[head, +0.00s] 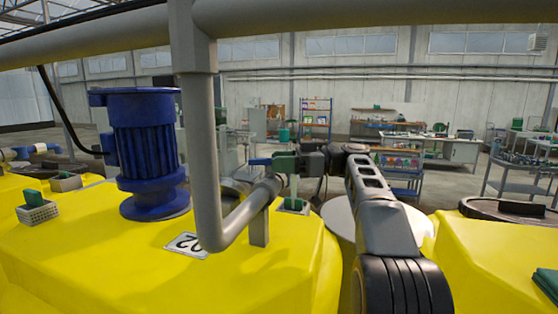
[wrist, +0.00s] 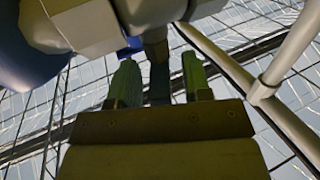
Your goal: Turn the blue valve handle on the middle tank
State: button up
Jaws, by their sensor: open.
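The middle tank (head: 300,262) is the yellow one with a plate marked 02. A grey pipe (head: 238,218) runs down and along its top to a valve. The blue valve handle (head: 259,161) shows just left of my gripper (head: 285,164), above the pipe end. My gripper is open, with green fingers. In the wrist view the fingers of my gripper (wrist: 158,75) stand apart, with a dark bar between them. A small blue piece of the handle (wrist: 131,47) shows past the left finger. I cannot tell whether either finger touches the handle.
A blue motor (head: 149,150) stands on the tank left of the pipe. A thick overhead pipe (head: 380,13) crosses the top. Small crates with green items (head: 38,210) sit on the yellow tops. Shelves and workbenches (head: 432,145) stand far back.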

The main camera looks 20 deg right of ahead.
jog(key=shift+a, duration=0.2)
jog(key=shift+c, duration=0.3)
grip_shut()
jog(key=t+b, duration=0.1)
jog(key=b, duration=0.1)
jog(key=f+m+t+b, duration=0.1)
jog(key=b, duration=0.1)
jog(key=shift+s+h, duration=0.15)
jog(key=shift+h, duration=0.25)
jog(key=m+t+b, duration=0.1)
jog(key=b, duration=0.1)
jog(key=m+t+h+b, duration=0.1)
jog(key=t+b, duration=0.1)
jog(key=shift+s+a+r+m+h, duration=0.15)
jog(key=shift+a+m+h, duration=0.05)
jog(key=shift+m+h, duration=0.1)
jog(key=shift+r+m+t+h+b, duration=0.3)
jog(key=shift+m+t+b, duration=0.15)
jog(key=shift+t, duration=0.15)
jog(key=shift+o, duration=0.3)
grip_release()
